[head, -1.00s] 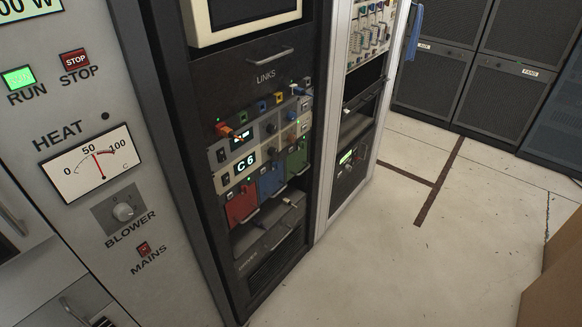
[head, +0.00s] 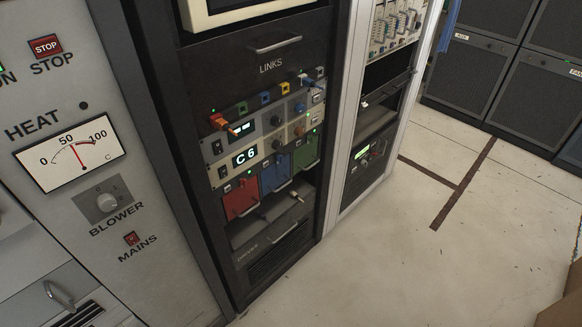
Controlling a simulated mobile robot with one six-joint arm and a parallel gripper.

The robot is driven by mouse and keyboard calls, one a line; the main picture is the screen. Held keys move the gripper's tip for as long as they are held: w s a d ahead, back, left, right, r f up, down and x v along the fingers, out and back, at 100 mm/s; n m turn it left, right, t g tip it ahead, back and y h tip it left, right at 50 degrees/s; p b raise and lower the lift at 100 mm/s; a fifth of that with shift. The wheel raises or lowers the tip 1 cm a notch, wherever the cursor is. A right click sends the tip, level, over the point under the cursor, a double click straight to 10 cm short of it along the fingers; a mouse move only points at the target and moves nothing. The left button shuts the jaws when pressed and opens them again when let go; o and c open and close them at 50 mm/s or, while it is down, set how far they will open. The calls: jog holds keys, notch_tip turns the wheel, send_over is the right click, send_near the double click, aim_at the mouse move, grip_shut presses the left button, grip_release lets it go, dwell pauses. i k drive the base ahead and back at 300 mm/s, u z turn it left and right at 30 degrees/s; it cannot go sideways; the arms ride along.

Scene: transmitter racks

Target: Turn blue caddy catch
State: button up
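The blue caddy (head: 275,176) sits in the dark LINKS rack in the head view, between the red caddy (head: 240,199) on its left and the green caddy (head: 306,153) on its right. All three are in a row below the grey unit with the lit "C6" display (head: 244,157). A pale handle shows at the lower edge of the blue caddy. Its catch is too small to make out clearly. My gripper is not in view.
A drawer unit (head: 272,220) lies below the caddies. The grey cabinet with the HEAT meter (head: 70,156) stands at left. A white-framed rack (head: 362,150) stands at right. The pale floor (head: 400,250) in front is mostly clear, with a brown box (head: 562,312) at lower right.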

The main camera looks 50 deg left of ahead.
aim_at(279, 158)
jog(key=u, duration=3.35)
jog(key=i, duration=0.1)
jog(key=z, duration=3.2)
jog(key=k, duration=0.15)
jog(key=u, duration=3.1)
jog(key=i, duration=0.55)
jog(key=u, duration=0.1)
